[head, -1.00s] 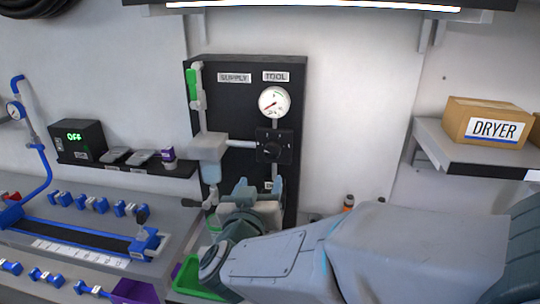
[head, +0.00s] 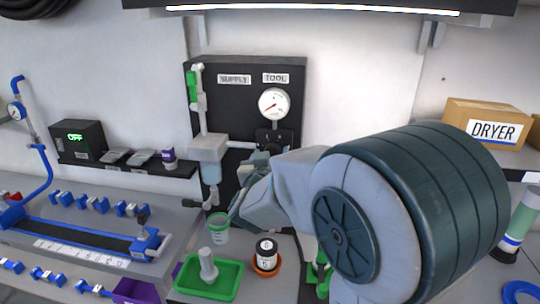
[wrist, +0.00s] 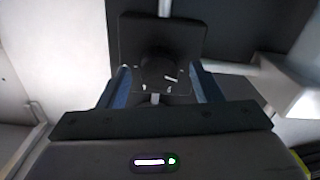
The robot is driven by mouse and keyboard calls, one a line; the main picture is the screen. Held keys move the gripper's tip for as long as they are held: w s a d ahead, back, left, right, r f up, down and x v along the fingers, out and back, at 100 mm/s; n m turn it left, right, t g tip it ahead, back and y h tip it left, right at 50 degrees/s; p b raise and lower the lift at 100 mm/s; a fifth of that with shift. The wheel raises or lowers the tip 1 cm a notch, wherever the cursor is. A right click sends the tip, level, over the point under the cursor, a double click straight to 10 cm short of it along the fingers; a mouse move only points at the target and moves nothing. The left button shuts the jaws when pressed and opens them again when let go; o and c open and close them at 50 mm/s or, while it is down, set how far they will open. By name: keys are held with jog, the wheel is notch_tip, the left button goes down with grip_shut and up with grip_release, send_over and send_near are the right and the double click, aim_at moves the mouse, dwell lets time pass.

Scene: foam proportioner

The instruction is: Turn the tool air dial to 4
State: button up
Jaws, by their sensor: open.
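The tool air dial is a black knob on a square black plate. Its upper part (head: 284,134) shows in the head view below the white gauge (head: 274,103) under the TOOL label; my arm hides the rest. In the wrist view the dial's knob (wrist: 158,66) faces the camera, with small pale marks around it. My gripper (wrist: 162,74) is open, its blue fingers on the left and right of the knob. I cannot tell whether they touch it. In the head view my gripper is mostly hidden behind my wrist.
A green-handled supply valve (head: 193,86) and grey filter unit (head: 208,148) are left of the dial. A DRYER box (head: 490,122) sits on the right shelf.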

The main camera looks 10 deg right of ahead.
jog(key=c, duration=1)
